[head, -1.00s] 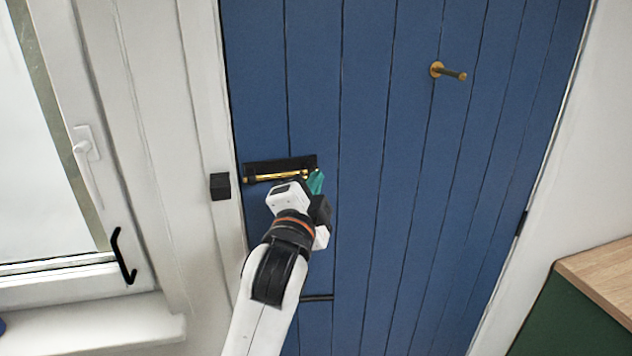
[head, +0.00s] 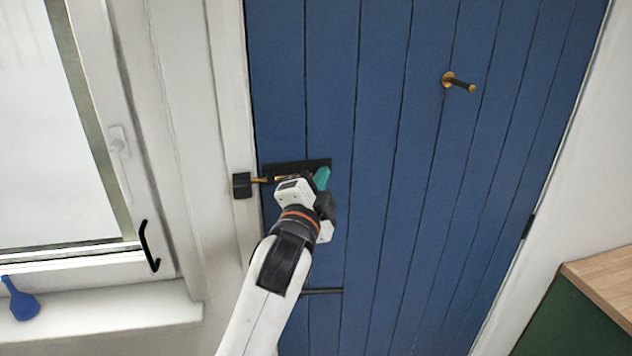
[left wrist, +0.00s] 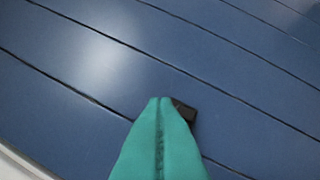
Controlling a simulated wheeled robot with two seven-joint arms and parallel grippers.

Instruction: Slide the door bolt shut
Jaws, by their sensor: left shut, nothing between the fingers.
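The door bolt has a black backplate (head: 318,163) on the left edge of the blue door (head: 375,120). Its brass rod (head: 262,180) sticks out left past the plate and reaches the black keeper block (head: 242,186) on the white frame. How deep the rod sits in the keeper cannot be told. My left gripper (head: 321,178), with teal fingers, is shut and empty at the right part of the bolt, covering part of it. In the left wrist view the shut fingers (left wrist: 160,105) lie beside a small black piece (left wrist: 185,111) against the door.
A brass peg (head: 460,83) sticks out of the door at upper right. A wood-topped green cabinet (head: 604,285) stands at lower right.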

